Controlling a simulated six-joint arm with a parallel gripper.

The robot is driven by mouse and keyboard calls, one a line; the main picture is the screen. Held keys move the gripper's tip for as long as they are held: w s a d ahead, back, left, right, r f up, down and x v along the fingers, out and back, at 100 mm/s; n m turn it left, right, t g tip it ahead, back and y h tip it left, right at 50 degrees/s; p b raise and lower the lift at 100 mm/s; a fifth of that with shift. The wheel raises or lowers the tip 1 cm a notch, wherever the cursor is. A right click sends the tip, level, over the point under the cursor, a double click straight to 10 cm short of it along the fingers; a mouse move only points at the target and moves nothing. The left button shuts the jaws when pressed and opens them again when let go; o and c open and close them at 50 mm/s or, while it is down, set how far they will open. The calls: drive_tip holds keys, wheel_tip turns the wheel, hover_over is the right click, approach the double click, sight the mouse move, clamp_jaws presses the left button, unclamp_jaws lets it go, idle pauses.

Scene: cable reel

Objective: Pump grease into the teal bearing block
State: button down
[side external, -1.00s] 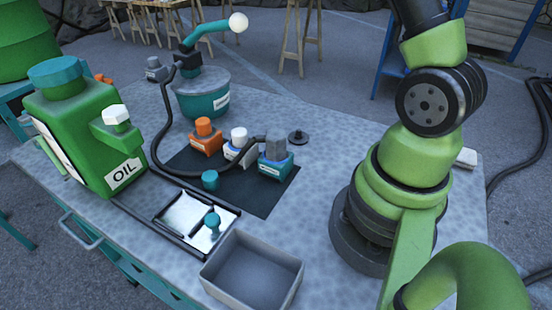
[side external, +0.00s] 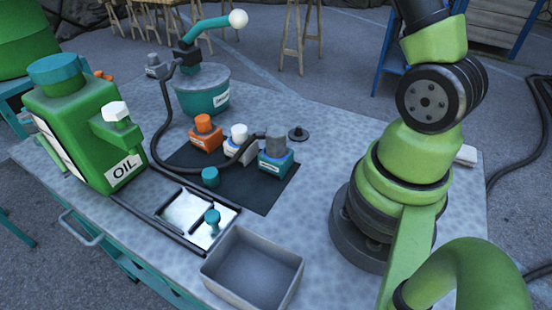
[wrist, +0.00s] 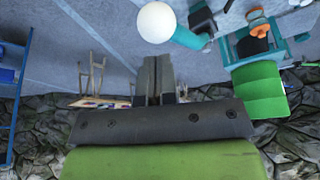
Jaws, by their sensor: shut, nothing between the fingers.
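The teal bearing block (side external: 276,163) sits on the dark mat, with a grey hose fitting (side external: 276,146) on its top. A black hose (side external: 160,135) runs from that fitting round to the teal grease pump (side external: 204,94). The pump's teal lever (side external: 208,28) is raised and ends in a white ball knob (side external: 238,18). In the wrist view, my gripper (wrist: 156,60) is shut and empty. The white knob (wrist: 157,22) is just beyond its fingertips; I cannot tell whether they touch. My gripper is outside the side view.
An orange-capped block (side external: 204,134) and a white-capped block (side external: 238,143) stand beside the teal one. A loose teal cap (side external: 211,177) is on the mat, another (side external: 212,217) on a shiny tray (side external: 183,209). A green oil can (side external: 85,130) and an empty grey bin (side external: 253,268) flank them.

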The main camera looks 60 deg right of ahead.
idle(0.3)
drive_tip(key=shift+f, duration=6.45)
wheel_tip(320, 180, up, 14)
drive_tip(key=shift+r, duration=0.1)
drive_tip(key=s+a+r+t, duration=0.1)
drive_tip(key=s+a+r, duration=0.35)
drive_tip(key=a, duration=0.35)
drive_tip(key=s+a+f+n+t+y, duration=0.1)
drive_tip(key=s+a+f+y, duration=0.1)
drive_tip(key=s+a, duration=0.4)
drive_tip(key=s+a+f+n+t+y, duration=0.1)
drive_tip(key=s+a, duration=0.5)
drive_tip(key=s, duration=0.8)
drive_tip(key=shift+s+f+y, duration=0.15)
drive_tip(key=shift+f+y, duration=0.45)
drive_tip(key=shift+f, duration=0.15)
